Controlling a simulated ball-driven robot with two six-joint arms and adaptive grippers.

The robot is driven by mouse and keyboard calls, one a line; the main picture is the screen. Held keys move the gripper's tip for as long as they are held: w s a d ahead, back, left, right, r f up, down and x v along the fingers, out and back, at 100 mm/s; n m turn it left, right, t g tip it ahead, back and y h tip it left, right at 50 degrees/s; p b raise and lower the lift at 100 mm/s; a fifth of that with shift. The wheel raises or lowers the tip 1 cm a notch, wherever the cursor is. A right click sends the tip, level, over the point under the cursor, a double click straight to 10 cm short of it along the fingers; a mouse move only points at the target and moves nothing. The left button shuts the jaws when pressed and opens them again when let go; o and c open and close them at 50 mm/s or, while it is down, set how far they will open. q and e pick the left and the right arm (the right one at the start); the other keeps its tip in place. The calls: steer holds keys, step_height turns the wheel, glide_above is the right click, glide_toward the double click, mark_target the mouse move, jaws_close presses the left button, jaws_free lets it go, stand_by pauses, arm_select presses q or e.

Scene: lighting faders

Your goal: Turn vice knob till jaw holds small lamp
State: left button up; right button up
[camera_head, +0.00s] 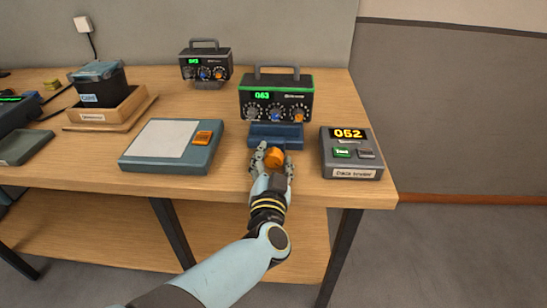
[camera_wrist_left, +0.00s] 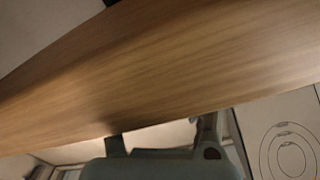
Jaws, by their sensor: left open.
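A blue vice (camera_head: 276,133) sits on the table in front of a black device with a green-edged top. Its orange knob (camera_head: 274,157) faces me at the vice's front. My left gripper (camera_head: 273,164) is open, with one finger on each side of the knob in the head view. I cannot tell whether the fingers touch it. In the left wrist view, parts of my left gripper (camera_wrist_left: 160,150) show dark at the bottom, but the knob does not show. I cannot make out a small lamp in either view. My right gripper is not in view.
The black device (camera_head: 276,100) reads 063. A blue-grey panel (camera_head: 172,146) lies left of the vice. A wooden tray (camera_head: 110,110) with a dark container stands farther left.

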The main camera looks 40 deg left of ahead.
mark_target(274, 153)
arm_select(q)
step_height(274, 153, up, 10)
steer(key=shift+f, duration=0.1)
stand_by(0.4)
steer(key=shift+o, duration=0.4)
